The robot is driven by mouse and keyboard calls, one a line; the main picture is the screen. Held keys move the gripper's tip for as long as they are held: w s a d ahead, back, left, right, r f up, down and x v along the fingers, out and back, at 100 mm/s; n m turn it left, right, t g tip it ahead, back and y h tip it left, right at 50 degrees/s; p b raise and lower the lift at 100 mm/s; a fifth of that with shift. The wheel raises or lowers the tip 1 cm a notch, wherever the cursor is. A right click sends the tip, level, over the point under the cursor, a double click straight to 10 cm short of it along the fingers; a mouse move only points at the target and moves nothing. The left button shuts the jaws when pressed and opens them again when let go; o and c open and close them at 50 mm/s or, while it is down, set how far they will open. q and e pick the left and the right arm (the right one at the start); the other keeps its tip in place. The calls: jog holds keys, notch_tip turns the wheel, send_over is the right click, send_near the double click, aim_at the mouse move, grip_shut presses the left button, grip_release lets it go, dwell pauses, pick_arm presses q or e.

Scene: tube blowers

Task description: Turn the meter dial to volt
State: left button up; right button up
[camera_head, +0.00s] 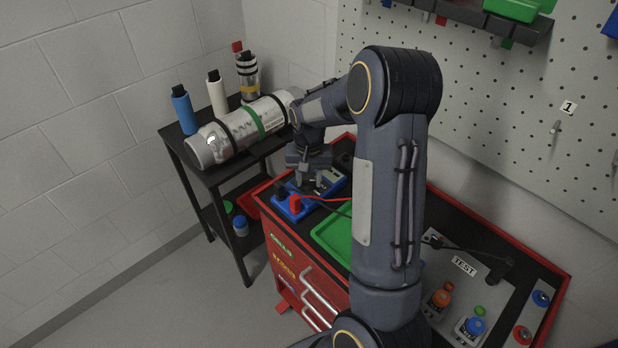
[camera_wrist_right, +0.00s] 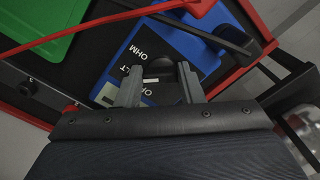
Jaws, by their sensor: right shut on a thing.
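The blue meter (camera_head: 336,184) lies on top of the red tool cart, with red and black plugs at its front. In the right wrist view, the meter (camera_wrist_right: 190,52) shows the label OHM, a partly hidden label ending in LT, and one starting with O. The dark round dial (camera_wrist_right: 158,66) sits between the fingertips of my right gripper (camera_wrist_right: 160,78), which is shut on it. Which label the dial points to I cannot tell. In the head view my right gripper (camera_head: 311,181) is over the meter and partly covers it. My left gripper is not in view.
A green tray (camera_head: 333,236) lies beside the meter on the red cart (camera_head: 281,243). Red and black leads run from the meter. A black side table holds a large metal cylinder (camera_head: 243,129) and several bottles. A TEST panel (camera_head: 464,267) with small blowers is at lower right.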

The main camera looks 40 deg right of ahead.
aim_at(309, 181)
jog(key=o, duration=1)
jog(key=shift+r, duration=0.15)
notch_tip(309, 181, up, 7)
jog(key=shift+r+b, duration=0.2)
jog(key=shift+b, duration=0.15)
jog(key=shift+r, duration=0.1)
